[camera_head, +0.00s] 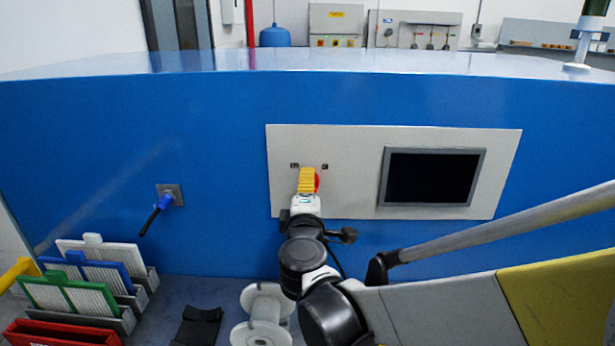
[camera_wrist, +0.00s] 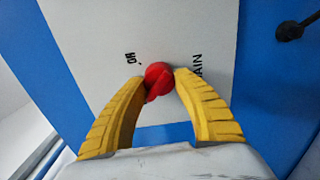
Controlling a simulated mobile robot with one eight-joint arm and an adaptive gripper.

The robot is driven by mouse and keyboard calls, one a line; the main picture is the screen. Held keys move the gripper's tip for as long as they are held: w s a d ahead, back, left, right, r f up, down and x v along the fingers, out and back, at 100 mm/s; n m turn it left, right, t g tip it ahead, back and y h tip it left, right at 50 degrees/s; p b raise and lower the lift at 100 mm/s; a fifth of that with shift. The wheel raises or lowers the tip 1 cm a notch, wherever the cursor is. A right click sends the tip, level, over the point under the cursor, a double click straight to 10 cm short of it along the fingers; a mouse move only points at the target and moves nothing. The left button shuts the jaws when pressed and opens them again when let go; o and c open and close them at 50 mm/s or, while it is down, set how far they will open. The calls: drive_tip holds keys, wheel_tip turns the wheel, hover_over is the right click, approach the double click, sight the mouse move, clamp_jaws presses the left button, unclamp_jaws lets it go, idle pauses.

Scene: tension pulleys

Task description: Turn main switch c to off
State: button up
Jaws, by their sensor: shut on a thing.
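The main switch is a red knob (camera_head: 317,182) on a light grey panel (camera_head: 345,150) set in the blue wall. In the wrist view the knob (camera_wrist: 157,75) shows between my yellow fingertips, with a red part pointing down and slightly left. My gripper (camera_head: 307,172) is shut on the knob; it also shows in the wrist view (camera_wrist: 161,77). Small dark lettering stands on both sides of the knob, that on the right ending in "AIN". In the head view my fingers hide most of the knob.
A dark screen (camera_head: 432,177) sits in the panel to the right. Slotted filter frames (camera_head: 95,275), a white spool (camera_head: 264,315) and a dark piece (camera_head: 198,325) lie below.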

drive_tip(key=o, duration=1.2)
drive_tip(key=shift+c, duration=0.2)
drive_tip(key=shift+s, duration=0.1)
drive_tip(key=s, duration=1.1)
drive_tip(key=shift+s+a, duration=0.25)
drive_tip(key=shift+s, duration=0.15)
